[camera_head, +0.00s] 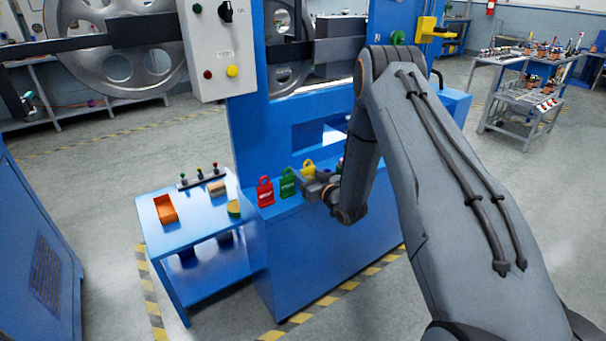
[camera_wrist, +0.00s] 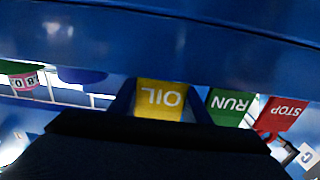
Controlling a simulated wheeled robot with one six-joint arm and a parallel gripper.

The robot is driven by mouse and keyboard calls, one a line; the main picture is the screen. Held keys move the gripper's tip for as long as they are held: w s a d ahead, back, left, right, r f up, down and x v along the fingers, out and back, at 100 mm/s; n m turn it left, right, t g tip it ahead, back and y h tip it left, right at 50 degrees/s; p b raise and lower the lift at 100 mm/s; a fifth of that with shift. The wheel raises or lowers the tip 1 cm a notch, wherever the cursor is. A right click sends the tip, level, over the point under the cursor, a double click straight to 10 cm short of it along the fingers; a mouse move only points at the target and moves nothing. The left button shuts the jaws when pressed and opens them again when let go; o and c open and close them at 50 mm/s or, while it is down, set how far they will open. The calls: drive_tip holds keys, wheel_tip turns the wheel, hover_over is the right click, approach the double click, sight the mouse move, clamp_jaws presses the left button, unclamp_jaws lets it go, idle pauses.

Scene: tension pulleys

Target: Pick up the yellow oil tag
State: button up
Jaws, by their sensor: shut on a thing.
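The tags are at the blue machine's ledge (camera_head: 262,214). A blue side table (camera_head: 190,235) at left holds an orange tray (camera_head: 165,208), a yellow-topped round item (camera_head: 234,209) and a row of small knobs. A grey control box (camera_head: 212,50) hangs above.

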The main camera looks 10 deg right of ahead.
wheel_tip(320, 180, up, 10)
drive_tip(key=shift+f+b, duration=0.15)
drive_tip(key=shift+b, duration=0.2)
idle(0.9)
